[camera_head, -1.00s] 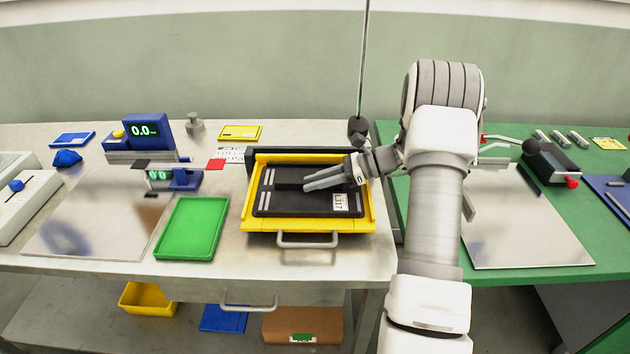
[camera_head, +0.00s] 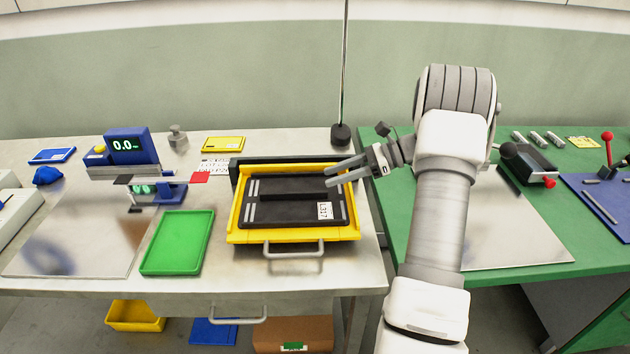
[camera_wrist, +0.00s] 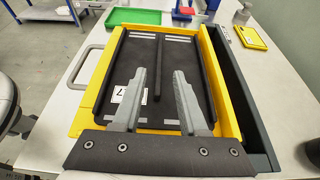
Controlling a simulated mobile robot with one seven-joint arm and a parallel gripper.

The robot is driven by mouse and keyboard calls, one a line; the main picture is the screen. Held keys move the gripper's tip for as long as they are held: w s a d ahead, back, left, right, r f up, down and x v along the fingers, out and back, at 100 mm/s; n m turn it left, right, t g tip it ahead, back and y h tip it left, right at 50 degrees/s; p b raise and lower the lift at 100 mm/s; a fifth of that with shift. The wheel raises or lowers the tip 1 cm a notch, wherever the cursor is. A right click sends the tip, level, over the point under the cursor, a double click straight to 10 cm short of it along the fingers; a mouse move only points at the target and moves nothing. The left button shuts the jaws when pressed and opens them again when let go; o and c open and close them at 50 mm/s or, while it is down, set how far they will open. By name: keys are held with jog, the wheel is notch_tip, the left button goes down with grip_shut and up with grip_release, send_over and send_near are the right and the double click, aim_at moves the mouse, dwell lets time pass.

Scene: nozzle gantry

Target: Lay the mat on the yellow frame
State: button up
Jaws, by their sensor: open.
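The black mat (camera_head: 288,212) lies flat inside the yellow frame (camera_head: 243,236), with a white label at its lower right and a raised bar across its middle. In the wrist view the mat (camera_wrist: 132,70) sits within the rim of the yellow frame (camera_wrist: 93,93). My gripper (camera_head: 330,175) is open and empty at the right side of the frame, apart from the mat's bar in the head view. In the wrist view the two fingers of my gripper (camera_wrist: 160,75) are spread, and the bar shows between and beyond them. Part of the frame's near edge is hidden by the gripper there.
A green tray (camera_head: 178,243) stands left of the frame. A blue scale with a display (camera_head: 128,146) is behind it. A thin upright pole on a black base (camera_head: 341,135) stands behind the frame's right side. A green table (camera_head: 480,275) adjoins on the right.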

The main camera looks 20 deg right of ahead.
jog(key=shift+v, duration=1.2)
